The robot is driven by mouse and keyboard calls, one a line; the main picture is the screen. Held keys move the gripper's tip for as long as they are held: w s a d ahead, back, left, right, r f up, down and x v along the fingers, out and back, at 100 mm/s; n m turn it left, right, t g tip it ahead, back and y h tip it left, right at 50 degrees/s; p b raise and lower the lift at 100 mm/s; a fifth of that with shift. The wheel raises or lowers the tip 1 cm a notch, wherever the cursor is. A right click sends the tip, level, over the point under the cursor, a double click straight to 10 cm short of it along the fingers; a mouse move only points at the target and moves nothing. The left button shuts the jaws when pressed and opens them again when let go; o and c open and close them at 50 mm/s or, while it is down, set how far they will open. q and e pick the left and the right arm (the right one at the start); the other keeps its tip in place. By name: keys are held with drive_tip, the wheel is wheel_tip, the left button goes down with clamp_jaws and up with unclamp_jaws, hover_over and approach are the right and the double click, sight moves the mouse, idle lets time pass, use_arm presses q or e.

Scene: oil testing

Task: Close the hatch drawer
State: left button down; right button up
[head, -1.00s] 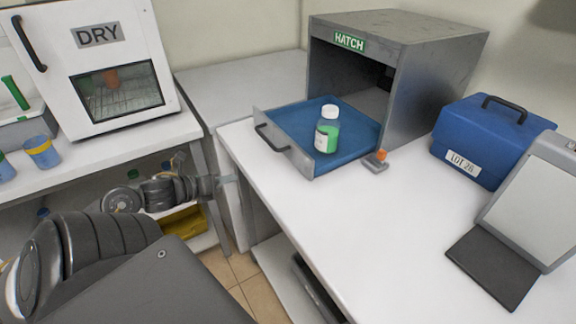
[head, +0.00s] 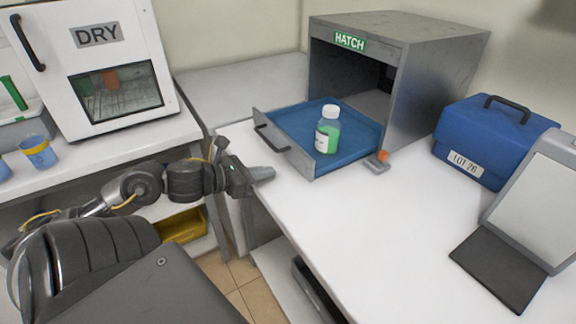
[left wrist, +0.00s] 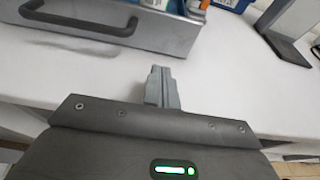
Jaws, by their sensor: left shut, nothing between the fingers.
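The hatch (head: 440,90) is a grey metal box with a green HATCH label on the back of the right table. Its drawer (head: 363,150) is pulled out, with a blue tray floor, a grey front panel and a dark handle (head: 270,139). A bottle (head: 328,130) with green liquid and a white cap stands upright in it. My left gripper (head: 264,173) is shut and empty at the table's left edge, in front of the drawer and apart from it. In the left wrist view the shut fingers (left wrist: 161,88) point toward the drawer front (left wrist: 165,32) and its handle (left wrist: 80,18). My right gripper is not in view.
A small grey piece with an orange knob (head: 378,161) sits beside the drawer's right side. A blue case (head: 485,140) and a tilted panel device (head: 535,200) stand to the right. A white DRY cabinet (head: 120,60) stands at left. The table front is clear.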

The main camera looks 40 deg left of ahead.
sight(299, 164)
use_arm(q)
drive_tip(key=x, duration=0.2)
drive_tip(key=p+x, duration=0.1)
drive_tip(key=x, duration=0.1)
drive_tip(key=r+x, duration=0.1)
drive_tip(key=x, duration=0.2)
drive_tip(key=shift+w+d+r, duration=0.1)
drive_tip(key=shift+w, duration=0.15)
